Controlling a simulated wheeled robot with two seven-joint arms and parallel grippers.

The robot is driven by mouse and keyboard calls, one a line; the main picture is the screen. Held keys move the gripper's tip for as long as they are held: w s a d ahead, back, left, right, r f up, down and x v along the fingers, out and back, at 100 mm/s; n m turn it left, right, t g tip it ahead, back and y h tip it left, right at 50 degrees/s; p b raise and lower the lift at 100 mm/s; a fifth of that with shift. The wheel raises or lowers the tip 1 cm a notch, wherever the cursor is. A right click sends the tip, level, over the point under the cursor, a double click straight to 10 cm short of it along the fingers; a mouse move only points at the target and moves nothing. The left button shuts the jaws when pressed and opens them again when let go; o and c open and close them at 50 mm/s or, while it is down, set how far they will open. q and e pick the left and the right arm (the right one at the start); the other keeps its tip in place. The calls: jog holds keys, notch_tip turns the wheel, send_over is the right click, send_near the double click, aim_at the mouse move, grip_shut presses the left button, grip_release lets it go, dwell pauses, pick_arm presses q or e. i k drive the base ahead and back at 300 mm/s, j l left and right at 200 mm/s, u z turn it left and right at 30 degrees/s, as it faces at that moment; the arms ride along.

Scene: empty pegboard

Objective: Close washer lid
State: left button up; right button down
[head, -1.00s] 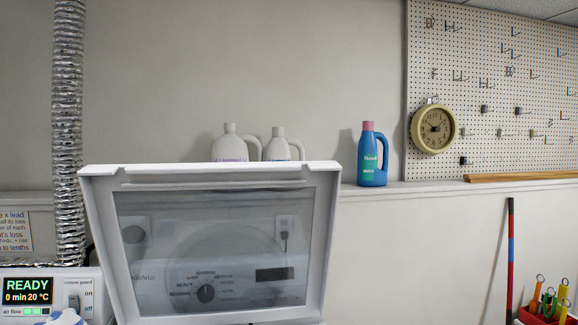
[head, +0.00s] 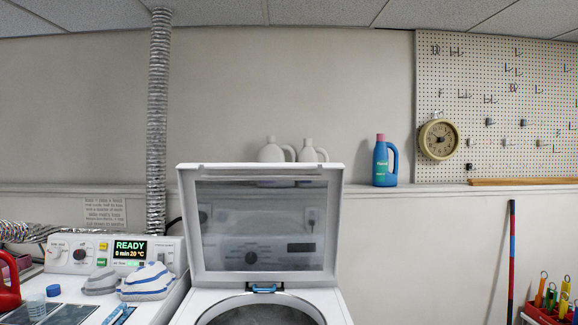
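The washer lid (head: 308,274) stands raised, nearly upright, at the centre of the head view. It has a white frame and a dark see-through window, with the control panel showing through it. The washer (head: 335,300) is white and sits below the lid. Its round drum opening (head: 262,314) is partly visible at the bottom edge. A small blue latch or handle part (head: 264,288) is at the lid's lower edge, above the drum. Neither of my grippers is in view.
Bottles stand on the ledge behind the lid. A red crate of tools (head: 545,316) is at lower right.

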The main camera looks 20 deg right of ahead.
aim_at(187, 175)
jog(key=l+u, duration=0.1)
jog(key=u, duration=0.35)
jog(key=l+u, duration=0.15)
jog(key=u, duration=0.25)
jog(key=l+u, duration=0.15)
jog(key=u, duration=0.3)
jog(key=l+u, duration=0.15)
jog(key=u, duration=0.3)
jog(key=l+u, duration=0.1)
jog(key=u, duration=0.3)
jog(key=k+l, duration=0.2)
jog(key=l, duration=0.25)
jog(key=k+l, duration=0.2)
jog(key=l, duration=0.2)
jog(key=k+l, duration=0.15)
jog(key=l, duration=0.3)
jog(key=k+l, duration=0.2)
jog(key=l, duration=0.2)
jog(key=k+l+u, duration=0.1)
jog(key=l, duration=0.35)
jog(key=k+l, duration=0.5)
jog(key=l, duration=0.35)
jog(key=k+l, duration=0.25)
jog(key=l, duration=0.15)
jog(key=i+l, duration=0.3)
jog(key=i+u, duration=0.05)
jog(key=i, duration=0.05)
